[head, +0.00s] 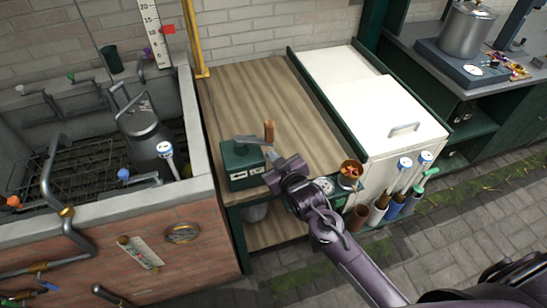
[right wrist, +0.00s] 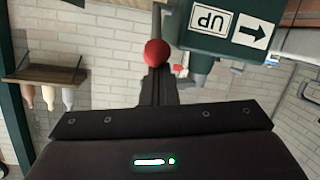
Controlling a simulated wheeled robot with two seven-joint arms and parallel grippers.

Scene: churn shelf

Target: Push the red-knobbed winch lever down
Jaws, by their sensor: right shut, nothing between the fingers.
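The winch is a green box (head: 240,163) on the front edge of the wooden counter. In the right wrist view its green housing (right wrist: 207,45) appears upside down, with an "UP" label and an arrow. The lever's red knob (right wrist: 156,53) is just beyond my fingertips; I cannot tell whether they touch it. My left gripper is not in view.
A small bowl of orange bits (head: 351,170) is to the right of my gripper. A stone trough (head: 190,125) stands on the left and a white chest (head: 385,110) on the right. The wooden counter (head: 265,85) behind is clear.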

